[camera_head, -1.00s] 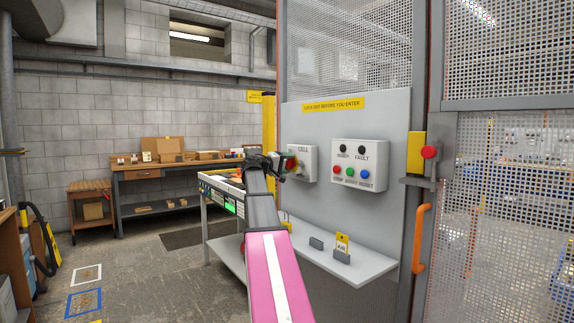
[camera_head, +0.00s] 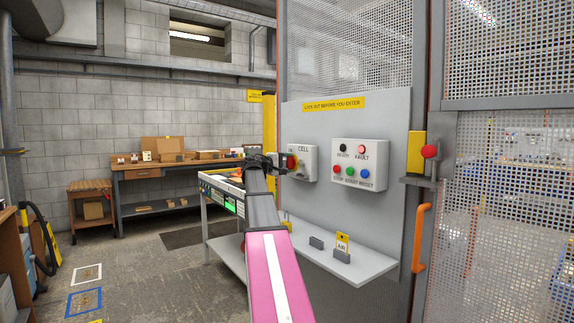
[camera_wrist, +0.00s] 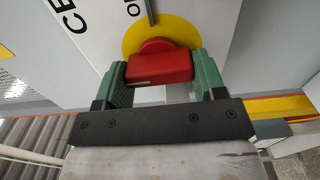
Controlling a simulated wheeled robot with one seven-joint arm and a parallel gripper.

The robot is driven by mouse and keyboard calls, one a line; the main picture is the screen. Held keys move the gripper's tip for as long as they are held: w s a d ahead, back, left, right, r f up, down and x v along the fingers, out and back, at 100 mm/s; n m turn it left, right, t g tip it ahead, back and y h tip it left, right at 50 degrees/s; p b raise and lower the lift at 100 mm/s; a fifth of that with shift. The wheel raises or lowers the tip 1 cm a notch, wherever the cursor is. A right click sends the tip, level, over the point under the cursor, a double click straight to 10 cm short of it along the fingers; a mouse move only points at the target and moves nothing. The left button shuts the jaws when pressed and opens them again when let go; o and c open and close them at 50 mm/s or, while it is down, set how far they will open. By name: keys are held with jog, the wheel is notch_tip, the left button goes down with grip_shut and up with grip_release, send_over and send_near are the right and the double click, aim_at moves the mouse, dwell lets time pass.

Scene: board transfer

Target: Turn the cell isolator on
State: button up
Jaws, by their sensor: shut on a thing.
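The cell isolator is a red handle (camera_wrist: 158,66) on a round yellow plate (camera_wrist: 190,32), on a pale box marked CELL (camera_head: 306,168). In the wrist view my gripper (camera_wrist: 162,76) has a green finger on each side of the red handle and is shut on it. In the head view my gripper (camera_head: 278,162) reaches the box from the left, and the red handle (camera_head: 291,162) shows at its tip. The box's position lettering is cut off in the wrist view, so I cannot read the handle's setting.
Right of the isolator is a button box (camera_head: 359,178) with a lit red FAULT lamp (camera_head: 361,149) and a dark lamp beside it. A shelf (camera_head: 365,268) with an AIR tag (camera_head: 342,243) is below. An orange door handle (camera_head: 421,238) is farther right.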

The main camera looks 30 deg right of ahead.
jog(key=o, duration=0.9)
jog(key=a, duration=0.7)
jog(key=s+a, duration=0.1)
jog(key=a, duration=0.3)
jog(key=shift+w, duration=0.1)
